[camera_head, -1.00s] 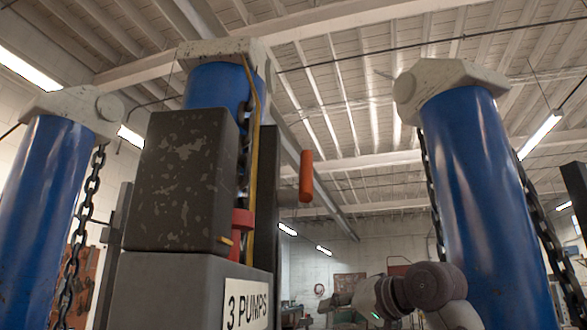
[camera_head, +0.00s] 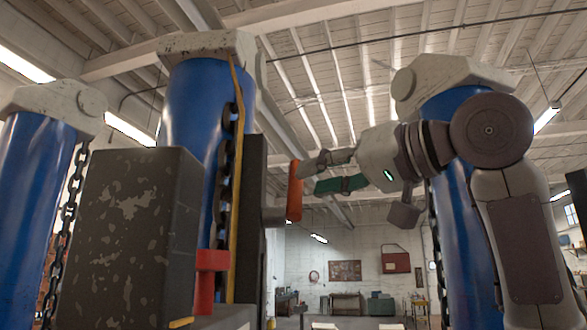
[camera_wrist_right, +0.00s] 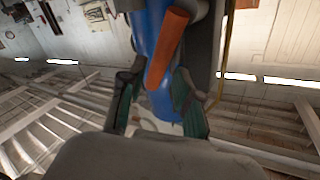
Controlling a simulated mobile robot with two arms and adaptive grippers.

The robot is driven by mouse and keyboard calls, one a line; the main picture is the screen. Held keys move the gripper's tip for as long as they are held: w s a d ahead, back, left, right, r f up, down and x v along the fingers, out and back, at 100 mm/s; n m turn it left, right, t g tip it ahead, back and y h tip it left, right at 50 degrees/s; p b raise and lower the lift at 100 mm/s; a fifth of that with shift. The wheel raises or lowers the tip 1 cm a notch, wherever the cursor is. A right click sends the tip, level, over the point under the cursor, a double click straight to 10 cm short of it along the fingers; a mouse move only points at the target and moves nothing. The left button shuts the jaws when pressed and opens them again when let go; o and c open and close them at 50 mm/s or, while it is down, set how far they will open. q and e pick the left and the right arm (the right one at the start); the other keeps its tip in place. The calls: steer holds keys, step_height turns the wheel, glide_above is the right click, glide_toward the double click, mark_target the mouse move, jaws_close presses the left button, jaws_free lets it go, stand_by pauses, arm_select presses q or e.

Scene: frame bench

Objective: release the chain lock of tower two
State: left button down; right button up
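An orange handle (camera_head: 295,190) stands out on the right side of the middle blue tower (camera_head: 178,100), beside its dark upright and hanging chain (camera_head: 223,190). My right gripper (camera_head: 328,172) is just right of the handle, its fingers pointing left toward it. The fingers are apart with nothing held. In the right wrist view the handle (camera_wrist_right: 168,45) lies ahead of and between the open fingers (camera_wrist_right: 158,105), with blue tower surface behind it. I cannot tell if a finger touches the handle. My left gripper is not in view.
A dark chipped box (camera_head: 125,235) stands before the middle tower, with a red fitting (camera_head: 211,262) beside it. Blue towers stand at left (camera_head: 35,195) and right (camera_head: 465,225), the right one partly behind my arm. Open air lies below my right gripper.

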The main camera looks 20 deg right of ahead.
mark_target(302, 182)
steer(key=p+x, duration=0.1)
steer(key=x, duration=0.3)
steer(key=shift+w+r+p, duration=0.1)
steer(key=shift+p, duration=0.25)
steer(key=shift+w+a, duration=0.35)
steer(key=shift+w, duration=0.1)
steer(key=shift+d, duration=0.1)
jaws_close()
